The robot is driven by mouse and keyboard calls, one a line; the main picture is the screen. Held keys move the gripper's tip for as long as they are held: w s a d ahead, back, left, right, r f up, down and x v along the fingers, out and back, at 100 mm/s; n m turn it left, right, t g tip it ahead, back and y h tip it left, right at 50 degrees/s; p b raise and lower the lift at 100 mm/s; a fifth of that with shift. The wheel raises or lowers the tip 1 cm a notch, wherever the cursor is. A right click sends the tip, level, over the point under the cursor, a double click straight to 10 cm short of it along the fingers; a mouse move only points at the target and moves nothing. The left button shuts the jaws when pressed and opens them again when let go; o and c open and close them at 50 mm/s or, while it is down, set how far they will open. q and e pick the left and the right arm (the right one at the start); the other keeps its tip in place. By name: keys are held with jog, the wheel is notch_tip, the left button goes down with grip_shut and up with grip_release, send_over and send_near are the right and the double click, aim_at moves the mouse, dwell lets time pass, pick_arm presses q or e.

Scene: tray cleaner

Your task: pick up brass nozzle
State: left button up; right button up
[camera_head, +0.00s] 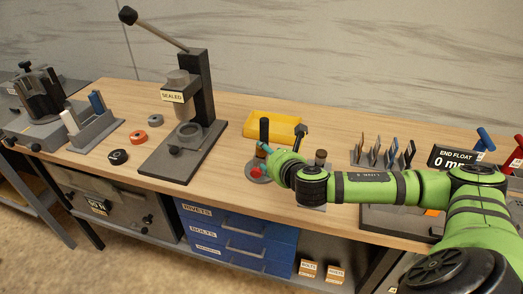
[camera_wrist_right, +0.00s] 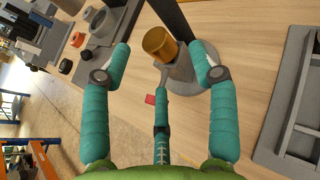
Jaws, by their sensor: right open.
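The brass nozzle (camera_wrist_right: 159,42) shows in the right wrist view as a short gold cylinder on a grey cone-shaped holder on a round grey base (camera_wrist_right: 184,103). My right gripper (camera_wrist_right: 160,47) is open. Its teal fingers stand left and right of the nozzle in that view, with a third finger below it, and no grip shows. In the head view my right gripper (camera_head: 268,153) is over the round base beside a black post (camera_head: 264,130); I cannot make out the nozzle there. My left gripper is not in view.
A yellow tray (camera_head: 272,121) lies behind the gripper. A lever press (camera_head: 190,110) marked SEALED stands to the left. A rack of tools (camera_head: 384,152) and an END FLOAT display (camera_head: 460,159) stand to the right. Bare wood (camera_head: 225,185) lies in front of the press.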

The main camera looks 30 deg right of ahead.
aim_at(264, 160)
jog(key=shift+p+x, duration=0.5)
jog(key=shift+x, duration=1.55)
jog(key=c, duration=1.1)
jog(key=shift+r, duration=0.15)
grip_shut()
